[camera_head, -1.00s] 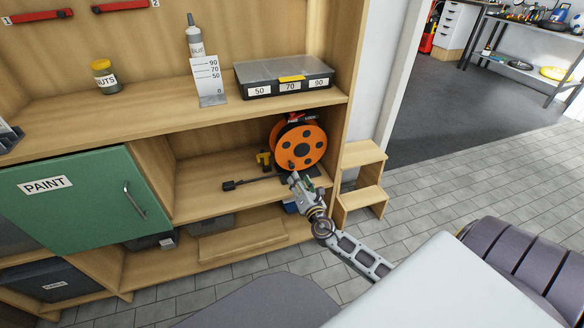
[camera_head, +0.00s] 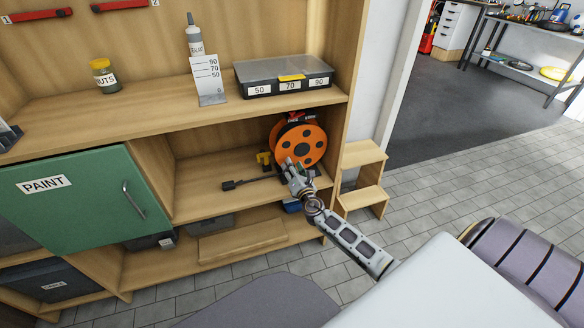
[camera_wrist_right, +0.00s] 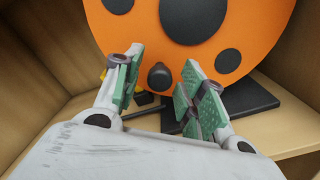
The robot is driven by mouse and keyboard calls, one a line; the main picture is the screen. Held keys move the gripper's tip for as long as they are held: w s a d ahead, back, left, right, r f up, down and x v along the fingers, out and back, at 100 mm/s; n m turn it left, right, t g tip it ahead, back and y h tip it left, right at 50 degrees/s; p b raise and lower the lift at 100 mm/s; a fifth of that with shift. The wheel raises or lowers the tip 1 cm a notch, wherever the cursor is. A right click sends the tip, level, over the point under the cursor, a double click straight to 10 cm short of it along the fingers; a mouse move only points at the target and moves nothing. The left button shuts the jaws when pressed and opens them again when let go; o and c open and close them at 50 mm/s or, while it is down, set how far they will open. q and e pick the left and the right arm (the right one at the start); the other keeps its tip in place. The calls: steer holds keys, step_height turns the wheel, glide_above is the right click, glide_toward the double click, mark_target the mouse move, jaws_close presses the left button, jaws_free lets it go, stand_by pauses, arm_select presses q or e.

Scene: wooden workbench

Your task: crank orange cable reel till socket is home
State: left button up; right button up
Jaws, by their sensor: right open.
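The orange cable reel (camera_head: 305,143) stands upright on the open middle shelf of the workbench, at its right end. The reel face fills the top of the right wrist view (camera_wrist_right: 240,22). A dark crank knob (camera_wrist_right: 159,76) sticks out from its lower part, between my open right fingers, which look apart from it. My right gripper (camera_head: 288,165) is in front of the reel's lower left; its green-padded fingers show in the wrist view (camera_wrist_right: 155,90). The dark socket (camera_head: 229,185) lies on the shelf to the left, with a dark cable running toward the reel. My left gripper is out of view.
A yellow item (camera_head: 264,158) stands beside the reel. The shelf above carries an organizer box (camera_head: 285,77). The shelf's middle is mostly clear.

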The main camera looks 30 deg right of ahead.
steer(key=shift+w+d, duration=0.1)
steer(key=shift+w, duration=0.3)
jaws_close()
